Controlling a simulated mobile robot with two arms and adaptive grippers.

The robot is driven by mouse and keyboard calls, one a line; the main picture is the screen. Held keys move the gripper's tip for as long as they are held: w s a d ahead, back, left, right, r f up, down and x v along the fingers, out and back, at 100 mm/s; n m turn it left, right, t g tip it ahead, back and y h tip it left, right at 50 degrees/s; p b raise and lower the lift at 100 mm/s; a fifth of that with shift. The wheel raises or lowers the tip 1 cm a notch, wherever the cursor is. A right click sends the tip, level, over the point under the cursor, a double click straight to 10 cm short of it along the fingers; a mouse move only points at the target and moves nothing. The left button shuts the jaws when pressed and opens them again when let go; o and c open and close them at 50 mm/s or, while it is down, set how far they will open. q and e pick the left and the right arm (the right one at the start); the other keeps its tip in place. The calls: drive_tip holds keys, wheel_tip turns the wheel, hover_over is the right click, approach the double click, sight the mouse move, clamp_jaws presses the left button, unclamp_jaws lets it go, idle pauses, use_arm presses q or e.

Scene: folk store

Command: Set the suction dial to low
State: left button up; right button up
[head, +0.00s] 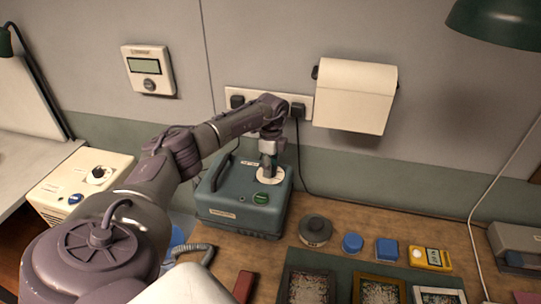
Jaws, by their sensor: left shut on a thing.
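The suction dial (270,177) shows as a pale round face on top of a teal box-shaped machine (231,213) on the wooden bench. My left gripper (268,170) points straight down over the dial and is shut on its knob. The fingers hide the knob, and the marks on the face are too small to read, so its setting cannot be told. A green round button (262,198) sits in front of the dial on the same machine. My right gripper is not in view.
A cream machine (80,183) with a black knob stands at the left. A dark round puck (315,231), blue items (352,243) and a yellow meter (430,259) stand right of the teal machine. Framed panels lie on a mat in front. A paper roll (355,95) hangs on the wall.

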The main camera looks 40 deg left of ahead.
use_arm(q)
drive_tip(key=shift+a+r, duration=0.1)
drive_tip(key=shift+r, duration=0.05)
drive_tip(key=o, duration=1.1)
drive_tip(key=shift+o, duration=0.2)
wheel_tip(320, 180, up, 12)
drive_tip(key=shift+w, duration=0.3)
